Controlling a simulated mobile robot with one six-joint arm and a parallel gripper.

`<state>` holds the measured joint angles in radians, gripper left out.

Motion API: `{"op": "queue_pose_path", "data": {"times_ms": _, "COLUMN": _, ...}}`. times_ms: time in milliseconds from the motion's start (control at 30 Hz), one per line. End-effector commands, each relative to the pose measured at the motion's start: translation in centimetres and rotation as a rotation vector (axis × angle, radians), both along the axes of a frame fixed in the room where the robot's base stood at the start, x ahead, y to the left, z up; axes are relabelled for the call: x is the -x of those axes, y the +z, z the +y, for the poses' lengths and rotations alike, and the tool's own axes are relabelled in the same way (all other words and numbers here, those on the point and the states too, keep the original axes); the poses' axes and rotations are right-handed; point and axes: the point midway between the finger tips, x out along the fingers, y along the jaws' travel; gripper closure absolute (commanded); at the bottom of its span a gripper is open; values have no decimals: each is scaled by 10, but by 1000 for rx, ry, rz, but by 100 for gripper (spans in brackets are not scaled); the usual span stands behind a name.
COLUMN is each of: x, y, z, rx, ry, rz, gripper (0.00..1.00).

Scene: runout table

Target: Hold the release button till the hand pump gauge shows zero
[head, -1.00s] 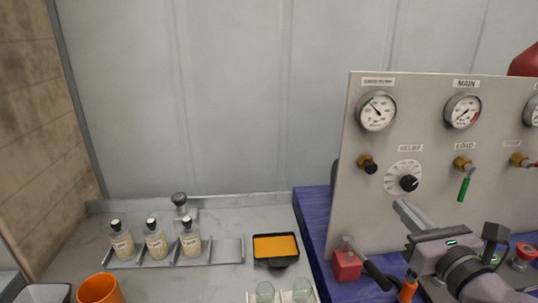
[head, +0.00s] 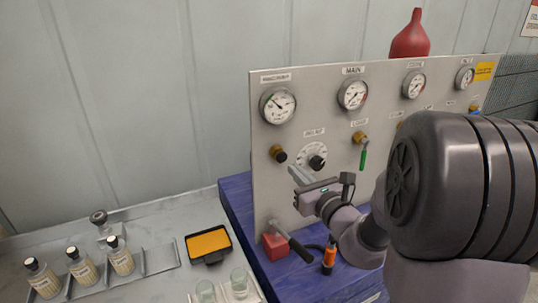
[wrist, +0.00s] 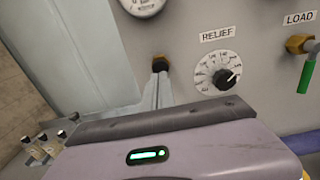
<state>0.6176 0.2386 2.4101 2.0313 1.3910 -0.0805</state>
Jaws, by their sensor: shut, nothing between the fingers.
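The release button is a black knob on a brass collar (head: 278,156), low on the left of the grey panel. It also shows in the wrist view (wrist: 160,65), directly beyond my fingertips. The hand pump gauge (head: 278,105) is the leftmost dial, above the button; its needle is too small to read exactly, and its label is blurred. My gripper (head: 292,169) is shut and empty, its fingertips at or just in front of the button. I cannot tell whether they touch it. The wrist view shows only the gauge's lower edge (wrist: 143,5).
The relief dial (head: 315,156) is close right of my fingers. A green-handled load valve (head: 363,157) is farther right. Below are a red block (head: 275,247) with a black lever and an orange-handled thing (head: 328,260). Bottles and an orange tray (head: 208,244) stand left.

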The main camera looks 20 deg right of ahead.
Motion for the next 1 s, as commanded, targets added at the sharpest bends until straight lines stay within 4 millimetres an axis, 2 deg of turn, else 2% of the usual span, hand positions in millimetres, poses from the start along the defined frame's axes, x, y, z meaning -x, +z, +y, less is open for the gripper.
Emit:
{"op": "queue_pose_path", "data": {"times_ms": 100, "x": -23, "y": -2, "z": 2, "rx": 1, "ry": 3, "rz": 0, "gripper": 100}}
{"op": "queue_pose_path", "data": {"times_ms": 300, "x": -45, "y": -1, "z": 2, "rx": 0, "ry": 1, "rz": 0, "gripper": 100}}
{"op": "queue_pose_path", "data": {"times_ms": 700, "x": -49, "y": -1, "z": 2, "rx": 0, "ry": 1, "rz": 0, "gripper": 100}}
{"op": "queue_pose_path", "data": {"times_ms": 900, "x": -69, "y": 0, "z": 3, "rx": -1, "ry": 2, "rz": 0, "gripper": 100}}
{"op": "queue_pose_path", "data": {"times_ms": 1000, "x": -72, "y": 1, "z": 3, "rx": 0, "ry": 0, "rz": -3, "gripper": 100}}
